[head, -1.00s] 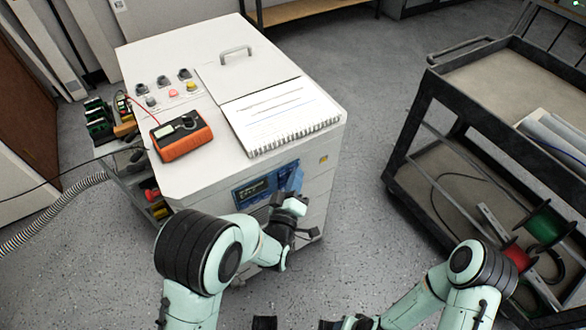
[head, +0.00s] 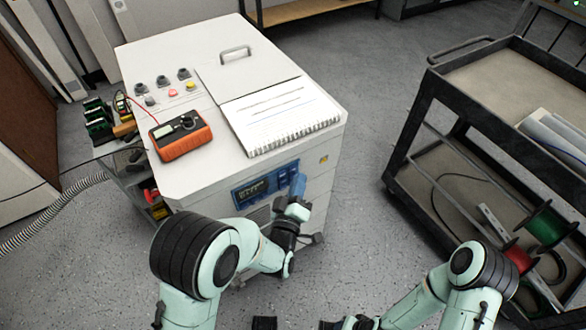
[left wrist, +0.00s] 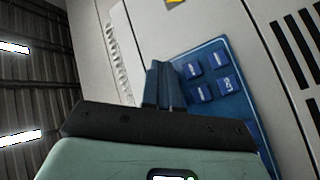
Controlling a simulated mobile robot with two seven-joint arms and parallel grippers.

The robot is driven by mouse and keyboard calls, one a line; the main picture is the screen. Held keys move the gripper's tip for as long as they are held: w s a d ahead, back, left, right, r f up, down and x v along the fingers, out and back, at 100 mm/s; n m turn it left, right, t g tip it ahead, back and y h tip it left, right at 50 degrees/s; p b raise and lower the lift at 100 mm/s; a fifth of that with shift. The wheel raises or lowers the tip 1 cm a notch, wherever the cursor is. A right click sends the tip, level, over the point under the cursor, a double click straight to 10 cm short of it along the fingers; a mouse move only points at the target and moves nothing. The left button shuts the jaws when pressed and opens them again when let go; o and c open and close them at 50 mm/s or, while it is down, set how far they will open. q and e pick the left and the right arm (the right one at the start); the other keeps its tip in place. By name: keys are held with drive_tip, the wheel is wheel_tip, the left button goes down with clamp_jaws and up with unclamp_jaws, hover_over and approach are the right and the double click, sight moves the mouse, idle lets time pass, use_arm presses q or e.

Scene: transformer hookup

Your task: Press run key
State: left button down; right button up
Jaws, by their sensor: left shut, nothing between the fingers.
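The blue control panel (head: 262,188) is on the front face of the white cabinet, with a small display at its left and several keys at its right. In the left wrist view the panel (left wrist: 240,100) shows dark blue keys (left wrist: 201,92) with small white labels; I cannot tell which is the run key. My left gripper (head: 298,185) is shut and empty, its blue fingertips at the panel's right end. In the left wrist view the fingertips (left wrist: 166,78) are beside the keys, covering part of the panel's edge. Contact cannot be told.
On the white cabinet (head: 180,50) lie an orange meter (head: 181,136) and a spiral notebook (head: 280,118), near several knobs and buttons (head: 168,88). A black cart (head: 425,100) with wire spools stands at the right. Floor between cabinet and cart is clear.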

use_arm(q)
drive_tip(key=shift+s, duration=0.1)
drive_tip(key=shift+s+d+b, duration=0.2)
drive_tip(key=shift+s+d, duration=0.55)
drive_tip(key=shift+s, duration=0.25)
drive_tip(key=shift+s+d+b, duration=0.15)
drive_tip(key=shift+s+d, duration=0.55)
drive_tip(key=shift+s, duration=0.25)
